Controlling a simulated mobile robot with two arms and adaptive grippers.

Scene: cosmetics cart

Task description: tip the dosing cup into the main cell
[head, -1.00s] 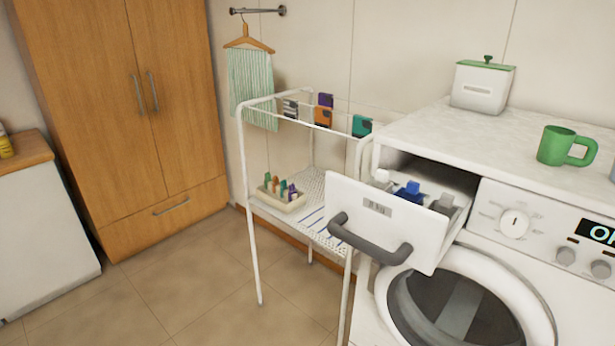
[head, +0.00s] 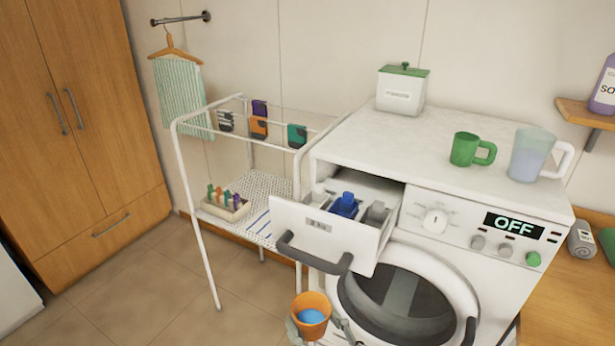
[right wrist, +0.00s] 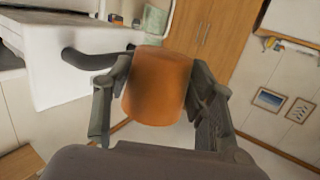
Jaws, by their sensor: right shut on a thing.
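The orange dosing cup (head: 312,305) is upright with blue contents, low in front of the washing machine. My right gripper (head: 318,326) is shut on it; the right wrist view also shows the cup (right wrist: 157,88) between the two fingers (right wrist: 158,85). The detergent drawer (head: 325,228) is pulled out, with its grey handle facing forward. Inside it are compartments, with a blue piece (head: 345,205) in the middle and a grey piece (head: 376,213) at the right. The cup is below and in front of the drawer, apart from it. My left gripper is not in view.
A green mug (head: 465,150) and a clear jug (head: 528,156) stand on the machine top, with a white green-lidded box (head: 402,90) behind. A white drying rack (head: 190,190) stands left of the drawer. The machine's display reads OFF.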

